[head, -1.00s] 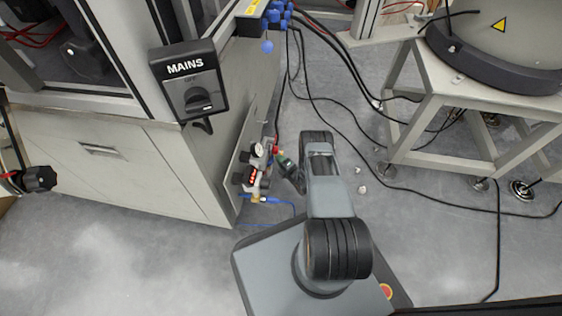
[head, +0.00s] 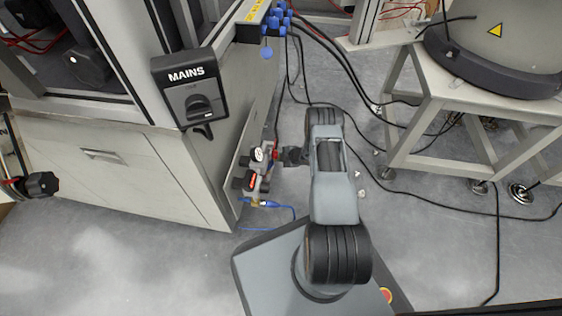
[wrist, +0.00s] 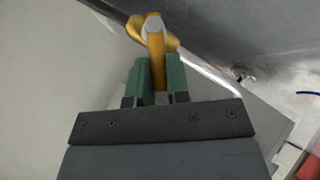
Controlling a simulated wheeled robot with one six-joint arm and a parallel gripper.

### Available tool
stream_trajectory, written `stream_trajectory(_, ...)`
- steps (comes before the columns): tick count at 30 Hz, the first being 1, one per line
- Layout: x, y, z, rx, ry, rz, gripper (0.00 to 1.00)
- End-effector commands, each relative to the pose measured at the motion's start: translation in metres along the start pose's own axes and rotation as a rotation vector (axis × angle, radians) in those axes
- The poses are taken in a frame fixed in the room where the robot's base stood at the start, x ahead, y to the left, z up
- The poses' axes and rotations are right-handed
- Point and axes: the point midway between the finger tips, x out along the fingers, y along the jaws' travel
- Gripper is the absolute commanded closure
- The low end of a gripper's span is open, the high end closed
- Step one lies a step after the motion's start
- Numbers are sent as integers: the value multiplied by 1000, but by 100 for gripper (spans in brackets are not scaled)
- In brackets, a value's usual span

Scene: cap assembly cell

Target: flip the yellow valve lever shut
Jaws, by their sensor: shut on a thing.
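The yellow valve lever (wrist: 155,42) shows in the wrist view, with a pale rounded end at the top. My gripper (wrist: 159,68) has its two green fingers on either side of the lever and is shut on it. In the head view my gripper (head: 287,156) reaches left to the valve unit (head: 256,170) on the cabinet side, beside its round white gauge. The lever cannot be made out in the head view, and the fingertips are hard to see there.
A grey cabinet (head: 110,160) with a MAINS switch (head: 193,93) stands at the left. A blue hose (head: 280,206) hangs from the valve unit. A stand (head: 425,125) and black cables (head: 430,192) on the floor are at the right.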

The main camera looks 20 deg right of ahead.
Motion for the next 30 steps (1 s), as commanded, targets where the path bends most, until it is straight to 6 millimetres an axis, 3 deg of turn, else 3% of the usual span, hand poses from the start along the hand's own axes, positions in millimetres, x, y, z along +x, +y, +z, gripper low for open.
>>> stream_trajectory(15, 0, 22, 11, 305, 78, -299, 100)
stream_trajectory(30, 3, 30, 15, 450, 120, -440, 100)
